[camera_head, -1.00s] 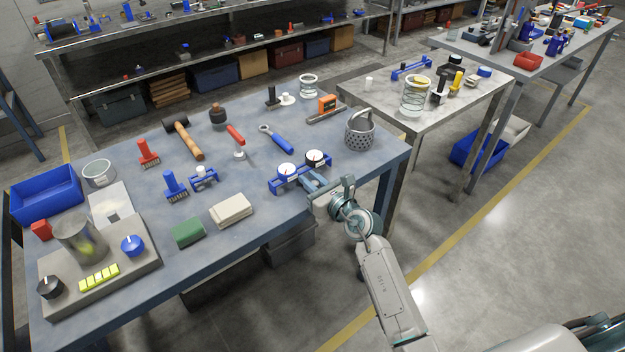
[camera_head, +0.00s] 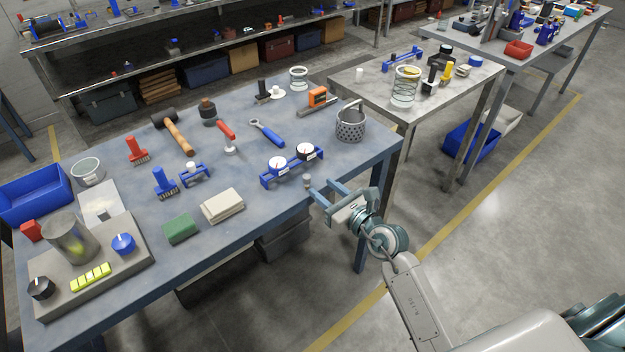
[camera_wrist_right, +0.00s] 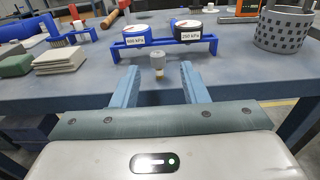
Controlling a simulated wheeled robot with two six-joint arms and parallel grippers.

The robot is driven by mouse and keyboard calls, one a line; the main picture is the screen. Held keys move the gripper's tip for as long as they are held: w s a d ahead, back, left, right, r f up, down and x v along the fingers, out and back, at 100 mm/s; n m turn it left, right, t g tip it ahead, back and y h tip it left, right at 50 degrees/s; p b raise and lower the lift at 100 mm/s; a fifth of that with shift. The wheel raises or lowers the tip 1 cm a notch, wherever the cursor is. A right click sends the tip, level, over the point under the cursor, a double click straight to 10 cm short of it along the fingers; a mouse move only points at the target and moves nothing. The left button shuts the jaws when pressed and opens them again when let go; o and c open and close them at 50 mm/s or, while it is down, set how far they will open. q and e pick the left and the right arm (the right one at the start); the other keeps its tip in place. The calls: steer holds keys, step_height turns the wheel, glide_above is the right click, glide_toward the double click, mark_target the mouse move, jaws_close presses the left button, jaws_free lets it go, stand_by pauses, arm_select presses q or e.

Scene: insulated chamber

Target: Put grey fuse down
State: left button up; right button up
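The grey fuse (camera_head: 306,180), a small grey cylinder with a brass-coloured lower end, is upright at the front edge of the blue table (camera_head: 240,236). It also shows in the right wrist view (camera_wrist_right: 157,62), between the lines of my two fingers with a gap on each side. My right gripper (camera_head: 324,188) is open at the table's front edge, its fingers pointing towards the table. Whether the fuse's base rests fully on the tabletop is hard to tell. My left gripper is not in view.
A blue stand with two white-faced gauges (camera_head: 266,182) is just behind the fuse. A perforated grey basket (camera_head: 351,126) stands to the right. Beige pads (camera_head: 222,206) and a green block (camera_head: 181,229) lie to the left. Open floor lies in front.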

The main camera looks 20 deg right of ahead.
steer(key=shift+v, duration=1.55)
